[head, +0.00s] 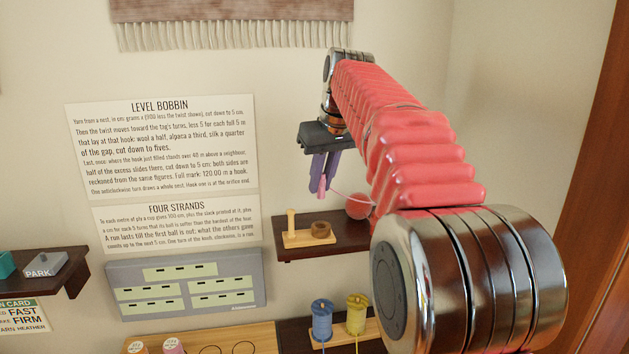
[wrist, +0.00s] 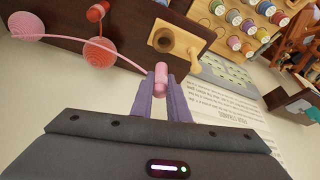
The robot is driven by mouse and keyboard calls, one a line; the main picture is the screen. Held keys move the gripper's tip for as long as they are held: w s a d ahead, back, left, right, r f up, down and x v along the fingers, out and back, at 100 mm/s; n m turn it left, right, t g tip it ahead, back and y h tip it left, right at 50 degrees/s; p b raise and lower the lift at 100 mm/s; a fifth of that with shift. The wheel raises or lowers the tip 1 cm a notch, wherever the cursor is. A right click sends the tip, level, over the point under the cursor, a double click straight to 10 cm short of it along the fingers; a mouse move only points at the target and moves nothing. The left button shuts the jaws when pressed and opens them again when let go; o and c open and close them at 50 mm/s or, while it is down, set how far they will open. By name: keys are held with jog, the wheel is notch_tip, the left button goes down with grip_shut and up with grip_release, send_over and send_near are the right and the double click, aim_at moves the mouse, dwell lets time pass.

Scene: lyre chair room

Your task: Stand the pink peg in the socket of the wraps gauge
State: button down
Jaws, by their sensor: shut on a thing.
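My gripper (head: 321,174) is shut on the pink peg (head: 322,187), holding it in the air above the small wall shelf. In the wrist view the peg (wrist: 161,76) sits between the two purple fingertips (wrist: 161,88). A pink strand runs from the peg area towards a ball. I cannot see into the socket clearly.
The dark shelf (head: 290,254) holds a red-pink ball (head: 358,206) right of the gauge; the wrist view shows red balls (wrist: 100,52) too. Blue (head: 321,320) and yellow (head: 356,313) spools stand lower down. A grey slotted panel (head: 185,284) hangs at left.

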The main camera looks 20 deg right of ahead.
aim_at(323, 197)
jog(key=shift+s+f, duration=0.15)
jog(key=shift+f, duration=2.7)
jog(key=shift+f, duration=1.1)
jog(key=c, duration=1.6)
grip_release()
jog(key=shift+c, duration=0.2)
jog(key=v, duration=1.4)
jog(key=shift+a, duration=0.15)
